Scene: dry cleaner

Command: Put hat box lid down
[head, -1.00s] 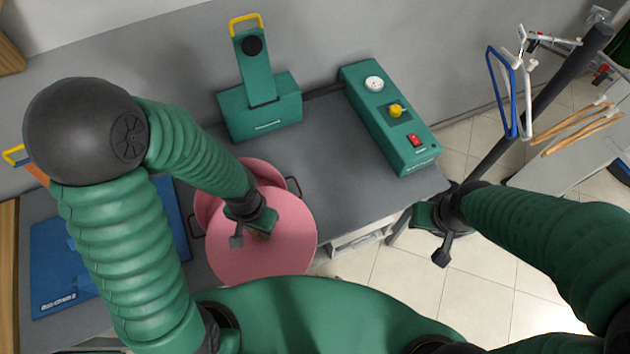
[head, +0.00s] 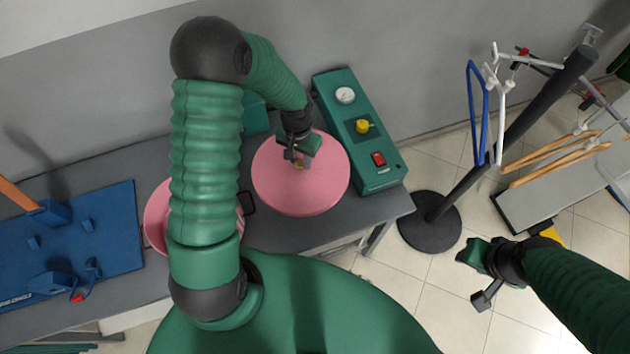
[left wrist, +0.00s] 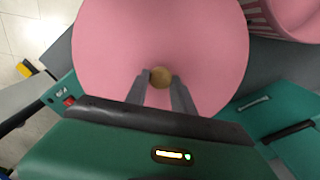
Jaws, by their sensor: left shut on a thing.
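The pink round hat box lid (head: 300,190) is in the head view, over the right part of the grey table. My left gripper (head: 299,160) is above its middle and shut on the lid's small tan knob. In the left wrist view the fingers (left wrist: 160,88) close around the knob (left wrist: 160,76), and the lid (left wrist: 120,45) fills the upper middle. I cannot tell whether the lid touches the table. The pink hat box (head: 157,217) stands to the left, partly hidden behind my left arm. My right gripper (head: 478,258) is away to the right, over the floor; its fingers are unclear.
A green control box (head: 365,135) with a gauge and red switch stands just right of the lid. A blue board (head: 100,240) lies on the table's left. A dark stand (head: 430,220) with hangers stands right of the grey table (head: 385,210).

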